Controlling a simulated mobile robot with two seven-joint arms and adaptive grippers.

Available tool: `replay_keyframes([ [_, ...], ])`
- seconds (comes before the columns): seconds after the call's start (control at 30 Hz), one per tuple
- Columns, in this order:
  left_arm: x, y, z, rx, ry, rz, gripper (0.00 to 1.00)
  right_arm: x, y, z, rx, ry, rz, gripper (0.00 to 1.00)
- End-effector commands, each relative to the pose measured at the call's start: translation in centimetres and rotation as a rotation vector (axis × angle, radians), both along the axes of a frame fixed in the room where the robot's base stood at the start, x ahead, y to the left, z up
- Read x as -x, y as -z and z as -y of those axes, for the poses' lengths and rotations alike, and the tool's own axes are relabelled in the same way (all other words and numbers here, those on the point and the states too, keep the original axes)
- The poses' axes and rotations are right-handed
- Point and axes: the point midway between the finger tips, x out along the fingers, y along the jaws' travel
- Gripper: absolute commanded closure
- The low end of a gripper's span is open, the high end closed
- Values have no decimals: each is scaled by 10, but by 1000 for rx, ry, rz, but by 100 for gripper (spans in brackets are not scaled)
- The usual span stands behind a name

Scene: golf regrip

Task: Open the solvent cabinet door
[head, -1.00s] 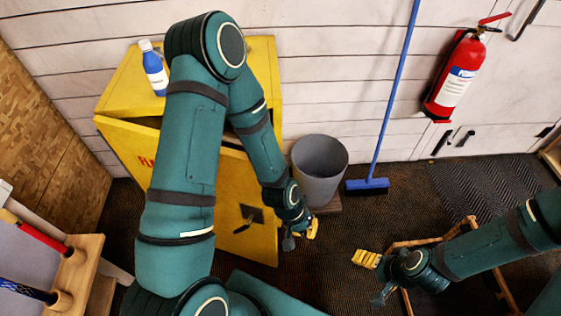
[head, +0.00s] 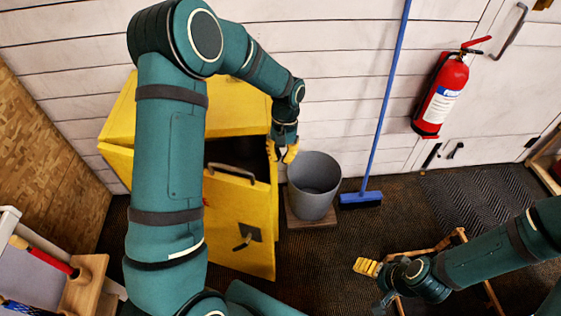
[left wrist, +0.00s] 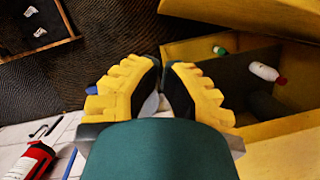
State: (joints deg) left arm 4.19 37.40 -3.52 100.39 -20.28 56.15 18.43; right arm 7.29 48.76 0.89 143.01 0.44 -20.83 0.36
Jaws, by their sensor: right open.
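The yellow solvent cabinet (head: 122,115) stands against the white wall, partly hidden by my left arm. Its door (head: 225,258) is ajar, with a dark gap behind its top edge. The door has a dark lever handle (head: 242,242), and a grey bar handle (head: 232,172) shows near its top. My left gripper (head: 282,152) is open and empty by the cabinet's right front corner, close to the opening. In the left wrist view, bottles (left wrist: 264,72) show inside between the cabinet and door. My right gripper (head: 373,284) is open and empty above a wooden frame.
A grey bin (head: 314,182) stands right of the cabinet, close to my left gripper. A blue broom (head: 361,200) leans on the wall, and a red extinguisher (head: 440,98) hangs further right. A wooden rack (head: 88,280) is at lower left. Dark floor is clear between bin and wooden frame.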

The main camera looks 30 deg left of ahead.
Motion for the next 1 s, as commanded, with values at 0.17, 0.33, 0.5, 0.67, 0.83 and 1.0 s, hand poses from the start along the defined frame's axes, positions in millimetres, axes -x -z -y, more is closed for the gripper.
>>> replay_keyframes([
  [0.17,10,37,2,1,3,-4,100,2,6,0,0,-4,-4,15],
  [0.33,18,70,3,1,2,-4,100,4,11,-1,-2,-6,-8,15],
  [0.5,37,76,7,2,2,-1,100,4,12,-1,-2,-8,-9,15],
  [0.67,52,76,9,1,2,0,100,4,12,-1,-2,-8,-10,15],
  [0.83,58,76,10,1,1,0,100,4,12,-1,-2,-8,-10,15],
  [1.0,58,76,10,1,2,1,100,4,12,-1,-2,-8,-10,15],
])
